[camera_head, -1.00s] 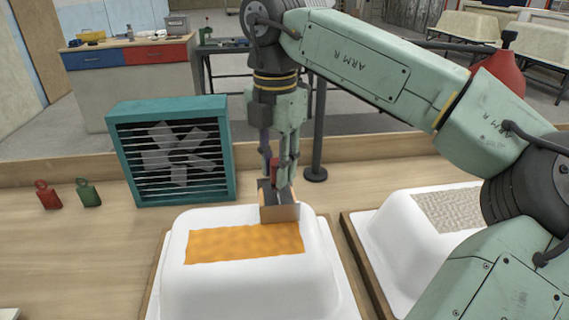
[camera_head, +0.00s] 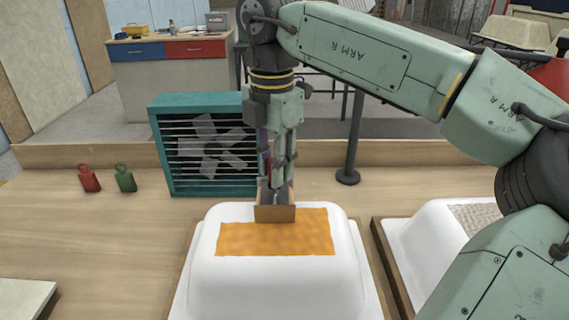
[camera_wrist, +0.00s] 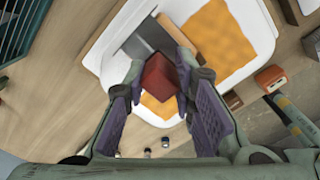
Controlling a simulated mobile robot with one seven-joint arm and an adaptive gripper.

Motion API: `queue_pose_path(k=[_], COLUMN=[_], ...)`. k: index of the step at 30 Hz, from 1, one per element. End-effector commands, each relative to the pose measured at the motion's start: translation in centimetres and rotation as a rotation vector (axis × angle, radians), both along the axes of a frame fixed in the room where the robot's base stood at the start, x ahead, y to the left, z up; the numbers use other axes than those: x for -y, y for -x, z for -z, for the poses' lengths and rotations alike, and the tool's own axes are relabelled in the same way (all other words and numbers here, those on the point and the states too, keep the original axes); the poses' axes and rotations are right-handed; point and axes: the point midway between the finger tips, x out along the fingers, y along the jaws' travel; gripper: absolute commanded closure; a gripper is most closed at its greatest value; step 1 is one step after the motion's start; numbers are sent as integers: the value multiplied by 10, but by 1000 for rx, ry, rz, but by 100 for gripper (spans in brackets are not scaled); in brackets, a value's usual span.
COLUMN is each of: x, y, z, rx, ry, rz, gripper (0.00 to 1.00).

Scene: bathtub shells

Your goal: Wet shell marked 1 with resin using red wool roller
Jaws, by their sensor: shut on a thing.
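My gripper (camera_head: 277,172) points down over the nearer white shell (camera_head: 275,282), shut on a tool. The tool has a red block-like grip, seen between the fingers in the wrist view (camera_wrist: 160,76), and a wide, flat grey and tan end (camera_head: 275,213). I cannot make out a wool roller on it. The tool's end is at the back edge of the amber-orange patch (camera_head: 300,240) on the shell's top, near its middle; whether it touches is unclear. No number shows on this shell. A second white shell (camera_head: 425,245) with a grey woven patch stands at the right, partly behind my arm.
A teal fan box (camera_head: 205,145) stands behind the shell at the left. A red tag-shaped item (camera_head: 88,179) and a green one (camera_head: 125,178) stand left of it. A dark post (camera_head: 352,140) rises behind the shell at the right. Bare bench lies left of the shell.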

Motion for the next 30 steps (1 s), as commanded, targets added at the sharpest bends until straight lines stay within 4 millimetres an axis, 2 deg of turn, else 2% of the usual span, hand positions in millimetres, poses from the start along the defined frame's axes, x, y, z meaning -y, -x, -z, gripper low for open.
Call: queue_pose_path(k=[5, 12, 22, 30], x=[-8, -29, -42, -65], y=[0, 0, 0, 0], z=[1, -1, -1, -2], rx=[-1, -1, 0, 1], ry=[0, -1, 0, -1], rz=[-3, -4, -3, -2], gripper=[100, 100, 100, 100])
